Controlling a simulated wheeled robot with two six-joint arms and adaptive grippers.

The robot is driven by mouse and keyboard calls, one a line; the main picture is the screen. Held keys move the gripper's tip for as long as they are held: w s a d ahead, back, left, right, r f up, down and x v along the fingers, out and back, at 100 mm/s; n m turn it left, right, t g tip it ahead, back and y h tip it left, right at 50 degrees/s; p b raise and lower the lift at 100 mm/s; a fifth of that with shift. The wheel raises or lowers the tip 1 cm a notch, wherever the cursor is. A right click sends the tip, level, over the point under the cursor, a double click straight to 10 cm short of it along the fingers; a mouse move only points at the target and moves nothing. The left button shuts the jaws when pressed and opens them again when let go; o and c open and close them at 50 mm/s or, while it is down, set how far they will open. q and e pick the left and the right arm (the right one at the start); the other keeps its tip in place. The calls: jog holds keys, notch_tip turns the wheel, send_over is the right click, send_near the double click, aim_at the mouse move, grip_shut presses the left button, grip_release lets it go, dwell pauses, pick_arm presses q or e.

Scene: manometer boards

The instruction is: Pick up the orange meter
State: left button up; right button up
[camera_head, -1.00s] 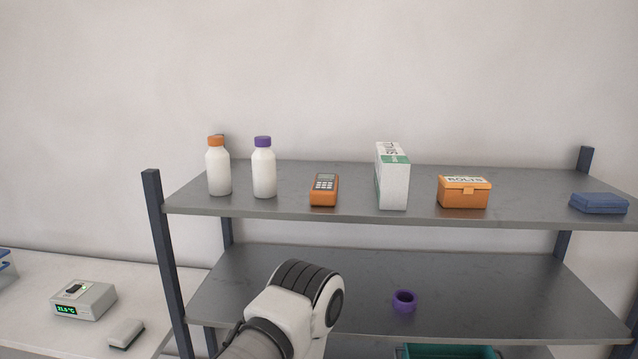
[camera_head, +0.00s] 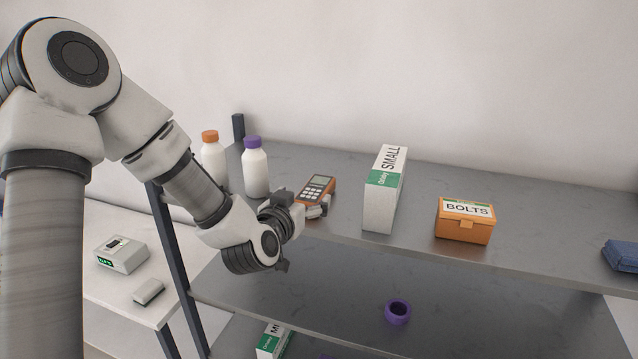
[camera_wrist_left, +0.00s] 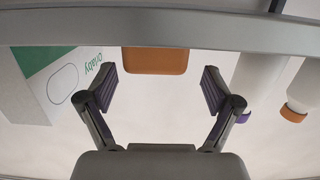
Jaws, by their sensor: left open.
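The orange meter (camera_head: 318,187), with a grey screen and keypad, lies on the upper shelf (camera_head: 520,220) near its front edge, between the purple-capped bottle and the white-and-green box. My left gripper (camera_head: 317,209) is at the meter's near end, at the shelf's front edge. In the left wrist view the gripper (camera_wrist_left: 159,85) is open and empty. The meter's orange end (camera_wrist_left: 155,61) shows ahead, between the two fingers and apart from both. The rest of the meter is hidden there behind the shelf edge (camera_wrist_left: 230,33). My right gripper is not seen.
A purple-capped bottle (camera_head: 255,172) and an orange-capped bottle (camera_head: 212,158) stand left of the meter. A tall box (camera_head: 381,200) and an orange bolts box (camera_head: 464,222) stand right. A purple ring (camera_head: 397,311) lies on the lower shelf.

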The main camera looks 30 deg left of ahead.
aim_at(314, 189)
pick_arm(q)
jog(key=shift+w+p, duration=0.35)
jog(key=shift+w, duration=0.55)
jog(key=p+x, duration=0.2)
jog(key=shift+w+r+p, duration=0.1)
jog(key=shift+w+p, duration=0.05)
jog(key=shift+p, duration=0.2)
jog(key=shift+w+a+f, duration=0.15)
jog(key=shift+w+f, duration=0.05)
jog(key=shift+w, duration=0.05)
jog(key=shift+w+f, duration=0.3)
jog(key=shift+w, duration=0.1)
jog(key=c, duration=1)
jog(key=shift+s+r, duration=0.1)
jog(key=shift+s, duration=0.1)
jog(key=shift+c, duration=1.4)
jog(key=shift+w, duration=0.15)
jog(key=shift+c, duration=0.2)
